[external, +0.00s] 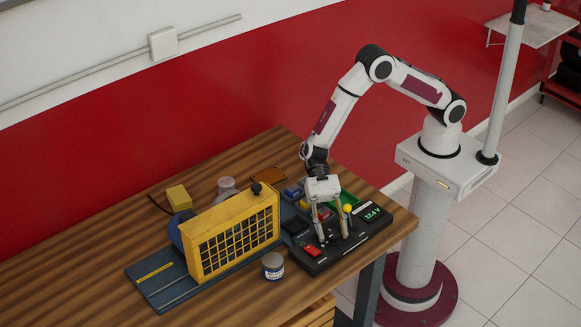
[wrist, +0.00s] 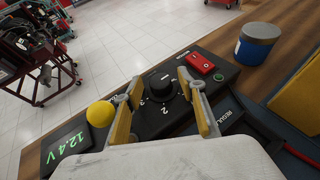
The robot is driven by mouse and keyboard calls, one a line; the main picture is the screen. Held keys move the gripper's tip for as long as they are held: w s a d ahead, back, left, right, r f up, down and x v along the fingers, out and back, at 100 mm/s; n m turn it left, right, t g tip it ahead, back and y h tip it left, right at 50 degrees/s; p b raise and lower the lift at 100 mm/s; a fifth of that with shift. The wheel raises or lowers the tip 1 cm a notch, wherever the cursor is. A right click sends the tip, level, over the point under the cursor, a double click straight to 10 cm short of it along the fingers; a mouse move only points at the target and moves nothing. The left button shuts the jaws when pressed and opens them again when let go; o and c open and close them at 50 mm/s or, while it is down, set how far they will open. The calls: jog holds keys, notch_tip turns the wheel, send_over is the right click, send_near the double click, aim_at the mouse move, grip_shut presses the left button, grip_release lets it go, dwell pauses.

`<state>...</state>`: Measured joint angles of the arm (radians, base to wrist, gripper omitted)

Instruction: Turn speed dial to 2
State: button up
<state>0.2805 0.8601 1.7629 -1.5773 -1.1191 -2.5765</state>
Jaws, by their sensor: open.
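The speed dial is a round black knob (wrist: 159,88) on a black control panel (wrist: 225,72), with white numerals around it in the wrist view; a 2 and a 3 can be read. My gripper (wrist: 158,92) is open, with one yellow-padded finger on each side of the dial. I cannot tell if either finger touches it. In the external view my gripper (external: 331,241) points down over the panel (external: 318,266), and its fingers and the panel parts hide the dial. The knob's exact pointer setting is hard to read.
A yellow ball-topped lever (wrist: 100,114) and a green 12.4 V display (wrist: 68,147) are close to one finger. A red switch (wrist: 200,62) and a green button (wrist: 218,77) are by the other. A yellow-framed engine trainer (external: 235,232) and a jar (external: 272,265) stand left of the panel.

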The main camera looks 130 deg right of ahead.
jog(key=shift+w+d+n+g+y, duration=0.1)
jog(key=shift+n+g+y, duration=0.2)
jog(key=shift+n+g, duration=0.2)
jog(key=shift+g, duration=0.3)
jog(key=v, duration=0.7)
jog(key=shift+d, duration=0.3)
jog(key=w+d+r+m+t+h, duration=0.2)
jog(key=w+r+m+t+h, duration=0.1)
jog(key=r+m, duration=0.35)
jog(key=w+d+r+m+t+h, duration=0.25)
jog(key=w+r+m+t, duration=0.2)
jog(key=r, duration=0.35)
jog(key=s+d+r+m+h, duration=0.3)
jog(key=s+r+m+h, duration=0.2)
jog(key=r+m, duration=0.4)
jog(key=shift+d+m+t+h, duration=0.2)
jog(key=shift+m+t+h, duration=0.2)
jog(key=shift+m, duration=0.8)
